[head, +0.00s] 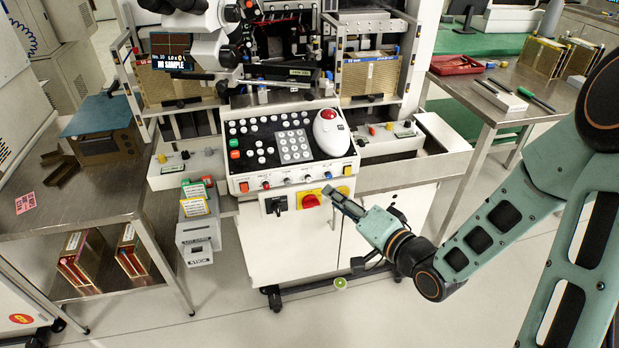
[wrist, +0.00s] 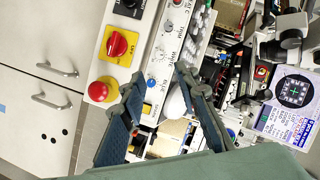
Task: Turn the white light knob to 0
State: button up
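In the head view, my gripper (head: 336,197) is just in front of the panel's lower right, apparently not touching a knob.
Below the strip are a red switch on a yellow plate (wrist: 117,44) and a red mushroom button (wrist: 98,91). A white trackball-like device (head: 329,133) rests on the panel.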

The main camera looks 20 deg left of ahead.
aim_at(310, 180)
jog(key=b+x, duration=0.1)
jog(key=x, duration=0.9)
grip_shut()
